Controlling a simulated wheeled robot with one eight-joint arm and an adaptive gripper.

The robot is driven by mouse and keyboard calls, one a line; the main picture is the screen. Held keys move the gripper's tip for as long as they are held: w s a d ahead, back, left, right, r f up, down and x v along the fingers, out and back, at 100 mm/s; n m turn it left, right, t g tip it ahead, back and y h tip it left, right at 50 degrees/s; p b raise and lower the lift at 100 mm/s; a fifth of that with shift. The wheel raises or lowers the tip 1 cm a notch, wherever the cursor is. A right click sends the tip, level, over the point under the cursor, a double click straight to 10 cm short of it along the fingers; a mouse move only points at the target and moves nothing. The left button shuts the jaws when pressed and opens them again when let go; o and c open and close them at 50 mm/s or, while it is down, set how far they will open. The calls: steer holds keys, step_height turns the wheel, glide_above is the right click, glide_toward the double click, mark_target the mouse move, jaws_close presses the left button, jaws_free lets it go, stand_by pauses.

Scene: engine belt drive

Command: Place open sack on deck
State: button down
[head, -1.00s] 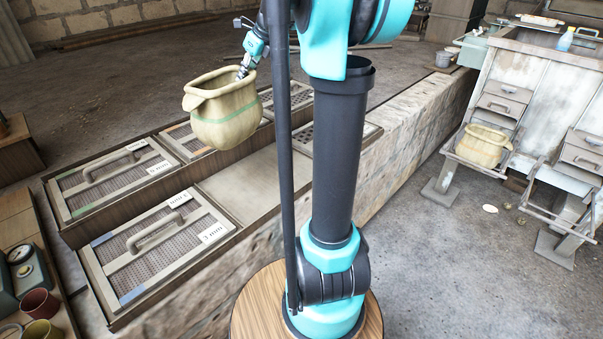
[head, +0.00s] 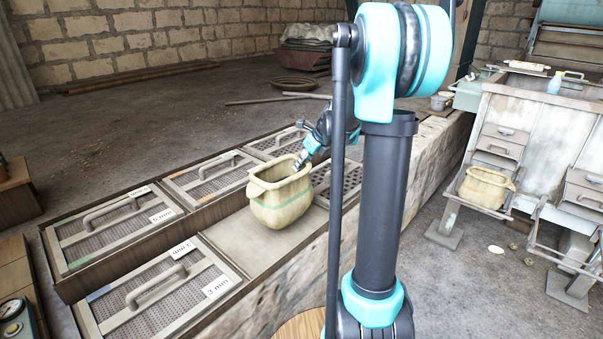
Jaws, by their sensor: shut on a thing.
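An open tan sack (head: 282,207) with a green stripe is in the middle of the head view. My gripper (head: 300,163) is shut on the sack's rim at its upper right side. The sack is upright with its mouth facing up. It is over the bare deck panel (head: 232,238) between the sieve trays; I cannot tell whether its base touches the panel. The fingertips are partly hidden at the rim.
Framed sieve trays with handles lie around the panel, including a 3 mm tray (head: 160,290) in front and a 5 mm tray (head: 110,228) at left. A second sack (head: 485,188) hangs on the machine (head: 530,120) at right. A stone ledge edge borders the trays.

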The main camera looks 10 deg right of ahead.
steer(key=shift+f, duration=1.75)
steer(key=c, duration=1.4)
jaws_free()
steer(key=shift+r, duration=0.1)
